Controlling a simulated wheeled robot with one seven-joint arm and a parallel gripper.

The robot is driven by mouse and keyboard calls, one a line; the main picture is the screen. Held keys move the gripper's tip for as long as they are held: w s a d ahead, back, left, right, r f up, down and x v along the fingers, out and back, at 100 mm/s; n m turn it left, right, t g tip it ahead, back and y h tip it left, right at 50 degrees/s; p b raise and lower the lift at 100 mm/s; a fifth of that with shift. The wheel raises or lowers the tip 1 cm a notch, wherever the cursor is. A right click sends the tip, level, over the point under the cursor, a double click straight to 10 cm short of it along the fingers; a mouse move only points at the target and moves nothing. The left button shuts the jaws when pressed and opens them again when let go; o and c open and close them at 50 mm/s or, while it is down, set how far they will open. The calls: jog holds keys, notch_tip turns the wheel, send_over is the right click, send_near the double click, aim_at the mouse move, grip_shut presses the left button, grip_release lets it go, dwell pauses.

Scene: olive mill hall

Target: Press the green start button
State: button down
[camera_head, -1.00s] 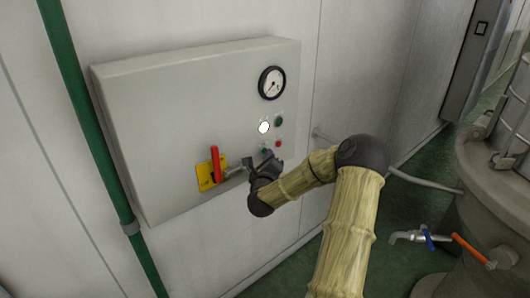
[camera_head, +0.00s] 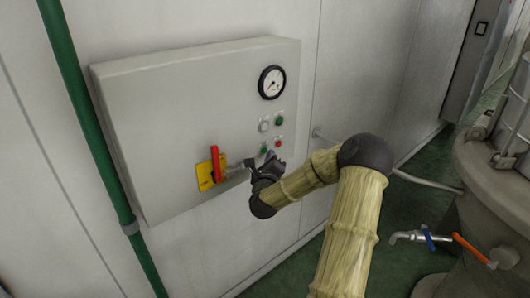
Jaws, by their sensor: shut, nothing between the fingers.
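The grey control box (camera_head: 160,120) is on the wall in the head view. The green button (camera_head: 264,150) is low on its right part, left of a small red button (camera_head: 279,143). My gripper (camera_head: 269,156) is shut and empty, with its tip at the lower edge of the green button. I cannot tell whether it touches the button.
A red lever on a yellow plate (camera_head: 206,178) is just left of my gripper. A round gauge (camera_head: 271,82) is above the lamps. A green pipe (camera_head: 92,140) runs down the wall at left. A metal tank (camera_head: 490,190) with taps stands at right.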

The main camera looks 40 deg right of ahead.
jog(key=shift+s, duration=0.2)
jog(key=s, duration=0.4)
jog(key=shift+s+d, duration=0.25)
jog(key=shift+s, duration=0.15)
dwell(1.0)
